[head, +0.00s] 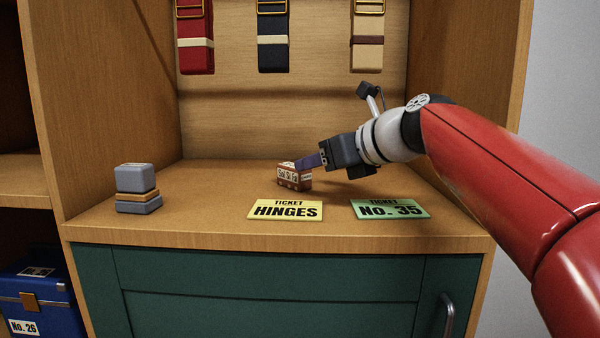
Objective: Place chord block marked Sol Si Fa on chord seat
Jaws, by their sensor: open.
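The chord block (289,178) is small and red-brown, with a white label reading Sol Si Fa. It rests on the wooden counter toward the back. My gripper (303,163) reaches in from the right, its purple fingers open at the block's upper right side. Whether the fingers touch the block or straddle it cannot be told. A grey stacked piece (137,180) with an orange band stands upright on the left of the counter. I cannot tell whether it is the chord seat; nothing in view is labelled as one.
A yellow HINGES ticket (286,210) and a green No. 35 ticket (390,209) lie near the counter's (210,225) front edge. Red, black and tan straps (272,50) hang on the back panel. A blue No. 26 case (40,290) is low left. The counter's left middle is clear.

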